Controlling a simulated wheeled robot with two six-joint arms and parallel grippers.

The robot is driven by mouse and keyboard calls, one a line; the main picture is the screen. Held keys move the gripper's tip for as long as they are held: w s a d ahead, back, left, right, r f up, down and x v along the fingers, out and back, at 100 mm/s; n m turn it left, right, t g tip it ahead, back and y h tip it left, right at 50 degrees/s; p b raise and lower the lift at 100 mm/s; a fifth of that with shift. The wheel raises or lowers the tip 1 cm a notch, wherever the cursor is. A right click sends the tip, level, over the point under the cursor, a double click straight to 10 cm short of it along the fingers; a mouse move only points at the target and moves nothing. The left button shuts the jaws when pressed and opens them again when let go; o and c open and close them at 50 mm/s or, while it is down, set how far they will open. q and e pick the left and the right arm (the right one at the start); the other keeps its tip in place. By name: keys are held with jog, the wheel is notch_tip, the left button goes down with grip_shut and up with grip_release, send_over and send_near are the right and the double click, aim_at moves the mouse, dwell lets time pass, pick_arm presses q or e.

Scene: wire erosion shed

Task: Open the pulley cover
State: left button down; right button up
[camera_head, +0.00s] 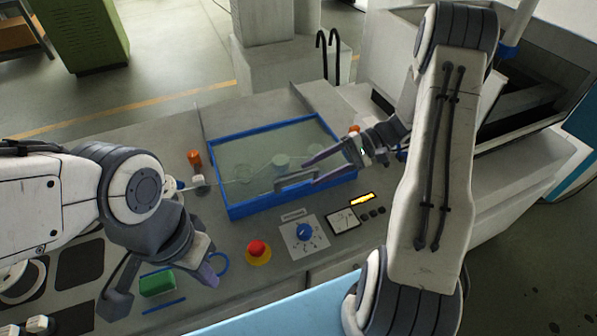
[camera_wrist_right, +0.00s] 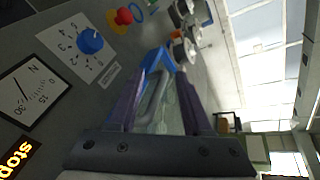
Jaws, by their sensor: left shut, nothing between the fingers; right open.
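The pulley cover (camera_head: 262,150) is a clear pane in a blue frame on the grey bench, lying flat and looking closed. Pulleys show dimly beneath it. Its grey bar handle (camera_head: 294,180) sits near the front edge. My right gripper (camera_head: 313,172) is open at the handle's right end. In the right wrist view the handle (camera_wrist_right: 155,102) appears between the two purple fingers (camera_wrist_right: 161,85); I cannot tell whether they touch it. My left gripper (camera_head: 212,272) is shut and empty, low over the bench at front left, apart from the cover.
In front of the cover are a red emergency button (camera_head: 257,248), a blue dial (camera_head: 304,231) and a meter (camera_head: 343,221). An orange knob (camera_head: 194,158) stands left of it. A green block (camera_head: 156,284) lies near my left gripper. Black hooks (camera_head: 328,55) stand behind.

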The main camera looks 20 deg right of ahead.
aim_at(305, 172)
jog(key=w+d+f+m+t+y, duration=0.1)
jog(key=d+f+m+t, duration=0.1)
jog(key=d+t, duration=0.3)
jog(key=shift+m+g, duration=0.3)
jog(key=shift+g, duration=0.2)
jog(key=p+x, duration=0.3)
jog(key=x, duration=0.4)
jog(key=shift+w+a+f+p, duration=0.15)
jog(key=shift+w+a+p, duration=0.15)
jog(key=shift+p, duration=0.1)
jog(key=shift+w+a+f, duration=0.2)
jog(key=shift+a+f, duration=0.1)
jog(key=shift+a, duration=0.3)
grip_shut()
